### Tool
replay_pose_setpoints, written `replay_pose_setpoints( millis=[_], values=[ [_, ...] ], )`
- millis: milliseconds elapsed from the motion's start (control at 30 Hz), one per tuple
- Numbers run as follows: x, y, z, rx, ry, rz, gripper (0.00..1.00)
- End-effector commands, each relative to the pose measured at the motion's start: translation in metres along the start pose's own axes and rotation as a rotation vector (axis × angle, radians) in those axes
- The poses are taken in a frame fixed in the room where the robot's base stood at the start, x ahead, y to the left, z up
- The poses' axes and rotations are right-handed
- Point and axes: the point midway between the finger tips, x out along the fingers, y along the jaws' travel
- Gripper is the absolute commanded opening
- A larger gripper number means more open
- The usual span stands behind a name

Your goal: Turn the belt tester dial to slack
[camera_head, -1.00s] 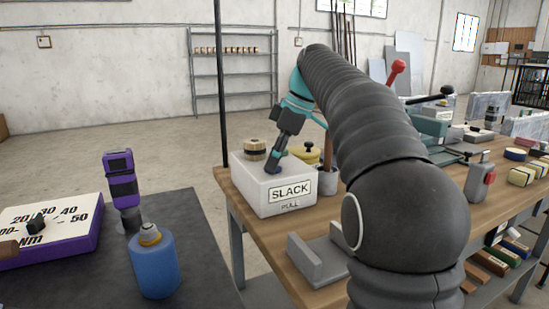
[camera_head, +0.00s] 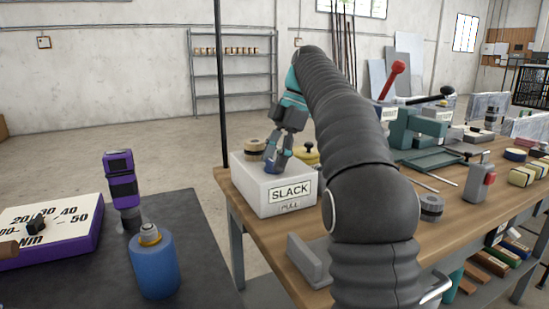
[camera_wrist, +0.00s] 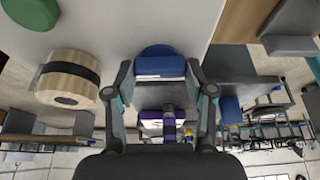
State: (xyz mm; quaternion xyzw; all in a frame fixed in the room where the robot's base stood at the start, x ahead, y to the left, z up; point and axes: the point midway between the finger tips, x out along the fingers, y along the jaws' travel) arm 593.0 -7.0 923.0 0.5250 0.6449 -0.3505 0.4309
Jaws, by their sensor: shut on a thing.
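The white tester box (camera_head: 263,199) stands on the near left corner of the wooden bench. Its front carries a SLACK plate (camera_head: 291,192) with PULL printed below. A blue knob (camera_wrist: 160,65) sits on the box top between my fingertips. My gripper (camera_head: 277,163), also in the wrist view (camera_wrist: 162,72), reaches down and is shut on this blue knob, with one finger on each side. The knob's pointer and any scale marks cannot be made out. A wooden knob with a black band (camera_wrist: 68,77) stands beside it on the box, apart from my fingers.
A green round piece (camera_wrist: 30,12) shows at the wrist view's corner. A yellow round piece (camera_head: 307,153) is just behind my gripper. A dark upright post (camera_head: 221,80) rises behind the box. A grey bracket (camera_head: 308,262) lies in front. A blue bottle (camera_head: 154,264) stands on the left table.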

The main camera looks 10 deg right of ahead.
Motion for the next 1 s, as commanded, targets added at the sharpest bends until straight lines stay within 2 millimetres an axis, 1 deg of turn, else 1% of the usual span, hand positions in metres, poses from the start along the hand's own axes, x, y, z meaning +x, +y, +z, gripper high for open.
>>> replay_pose_setpoints(
  millis=[400, 433, 467, 500, 533, 1000],
  values=[
    [0.0012, 0.0001, 0.0004, -0.007, 0.000, -0.006, 0.19],
    [0.0012, 0.0001, 0.0004, -0.007, 0.000, -0.006, 0.56],
    [0.0011, 0.0001, 0.0004, -0.007, 0.000, -0.006, 0.64],
    [0.0011, 0.0001, 0.0003, -0.007, 0.000, -0.005, 0.74],
    [0.0010, 0.0001, 0.0003, -0.007, 0.000, -0.005, 0.79],
    [0.0001, -0.0001, -0.0001, -0.002, 0.000, -0.001, 0.79]
  ],
)
